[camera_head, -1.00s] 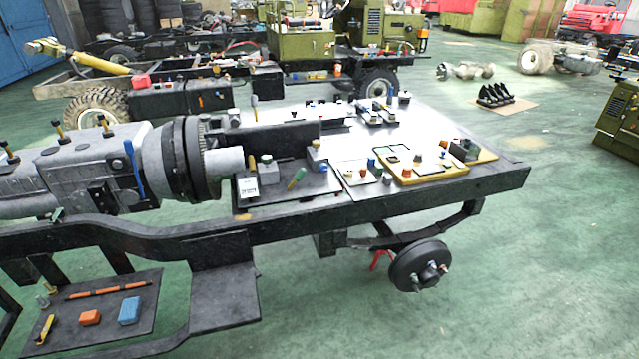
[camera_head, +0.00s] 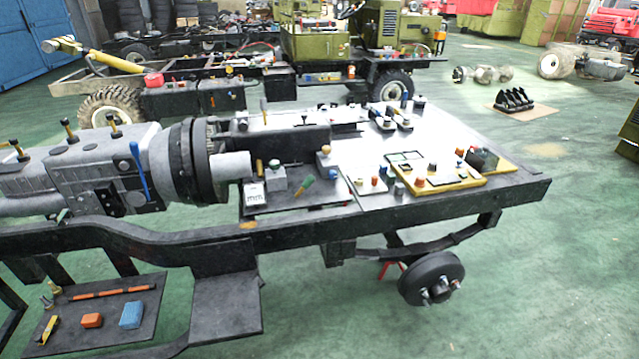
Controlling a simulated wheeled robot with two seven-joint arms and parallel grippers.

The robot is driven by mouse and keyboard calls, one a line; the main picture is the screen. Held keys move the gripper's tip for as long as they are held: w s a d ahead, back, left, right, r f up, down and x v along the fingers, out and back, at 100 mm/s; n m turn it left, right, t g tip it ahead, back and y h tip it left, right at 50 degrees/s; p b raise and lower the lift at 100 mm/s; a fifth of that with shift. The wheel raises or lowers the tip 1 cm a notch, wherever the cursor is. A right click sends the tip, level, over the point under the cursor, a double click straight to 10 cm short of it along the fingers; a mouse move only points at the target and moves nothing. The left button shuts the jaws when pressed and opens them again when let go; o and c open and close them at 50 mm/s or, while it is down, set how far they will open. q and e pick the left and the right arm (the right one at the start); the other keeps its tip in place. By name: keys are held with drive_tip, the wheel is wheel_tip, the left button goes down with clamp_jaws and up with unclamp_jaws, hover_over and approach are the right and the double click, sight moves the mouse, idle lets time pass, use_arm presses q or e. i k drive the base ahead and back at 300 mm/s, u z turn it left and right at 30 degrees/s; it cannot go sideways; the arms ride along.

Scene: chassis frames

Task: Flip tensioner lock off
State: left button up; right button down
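I cannot tell which part is the tensioner lock; the controls are small. A black plate (camera_head: 325,197) on the chassis frame holds a grey block (camera_head: 278,179) with a yellow lever, a green-and-orange handle (camera_head: 306,186), a knob with a tan top (camera_head: 326,152) and a white label (camera_head: 254,194). Right of it, a white panel (camera_head: 362,199) carries small red, blue and orange knobs. A yellow-edged panel (camera_head: 450,182) with more knobs lies further right. A blue lever (camera_head: 138,168) stands on the grey gearbox (camera_head: 90,168). Neither of my grippers is in view.
The dark chassis rail (camera_head: 300,228) runs across the front. A lower black tray (camera_head: 105,310) holds an orange block (camera_head: 92,320), a blue block (camera_head: 131,315) and a yellow tool (camera_head: 46,331). A wheel hub (camera_head: 432,280) hangs below.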

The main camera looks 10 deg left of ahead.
sight(310, 180)
drive_tip(key=i, duration=0.45)
drive_tip(key=u, duration=1.4)
